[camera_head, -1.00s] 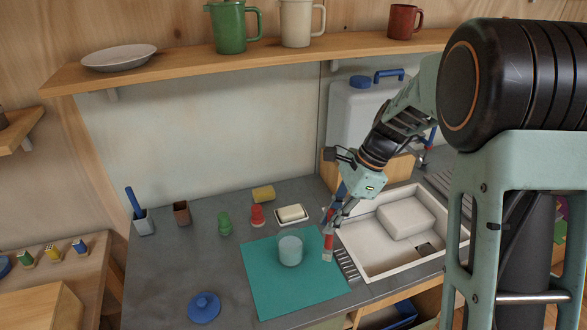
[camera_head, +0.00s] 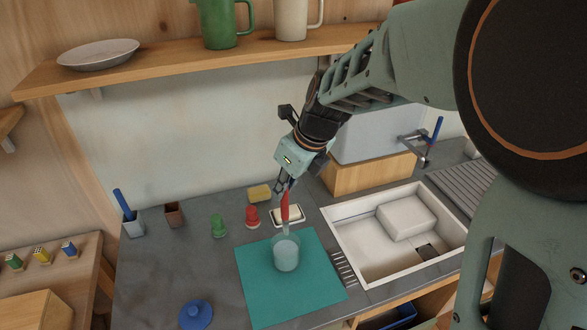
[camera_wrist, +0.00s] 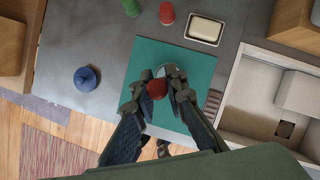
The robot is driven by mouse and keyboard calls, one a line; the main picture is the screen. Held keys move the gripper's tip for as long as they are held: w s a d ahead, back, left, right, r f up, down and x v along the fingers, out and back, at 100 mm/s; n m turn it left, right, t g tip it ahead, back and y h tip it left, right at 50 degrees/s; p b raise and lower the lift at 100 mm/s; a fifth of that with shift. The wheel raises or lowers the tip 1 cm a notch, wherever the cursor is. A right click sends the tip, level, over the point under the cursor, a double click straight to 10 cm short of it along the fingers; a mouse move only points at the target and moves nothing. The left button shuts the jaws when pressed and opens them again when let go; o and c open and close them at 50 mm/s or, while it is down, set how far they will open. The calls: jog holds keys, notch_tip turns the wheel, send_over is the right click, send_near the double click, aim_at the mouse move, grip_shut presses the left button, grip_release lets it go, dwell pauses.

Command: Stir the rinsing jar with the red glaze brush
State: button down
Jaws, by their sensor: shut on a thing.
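The red glaze brush (camera_head: 285,207) is upright in my gripper (camera_head: 284,188), which is shut on its red handle. The brush's pale lower end meets the mouth of the rinsing jar (camera_head: 286,257); how deep it reaches is unclear. The jar is a translucent pale cylinder standing on the teal mat (camera_head: 308,278). In the wrist view the red handle end (camera_wrist: 156,88) shows between the fingers (camera_wrist: 158,92), with the jar (camera_wrist: 187,69) partly hidden behind them.
The sink (camera_head: 345,250) lies right of the mat. A soap dish (camera_head: 299,222), red stopper-like piece (camera_head: 252,217) and green one (camera_head: 219,226) stand behind the mat. A blue lid (camera_head: 195,314) lies front left. A shelf (camera_head: 160,62) runs above.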

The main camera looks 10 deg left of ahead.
aim_at(287, 218)
jog(key=shift+f+b, duration=4.2)
jog(key=shift+f, duration=1.65)
jog(key=shift+w, duration=0.1)
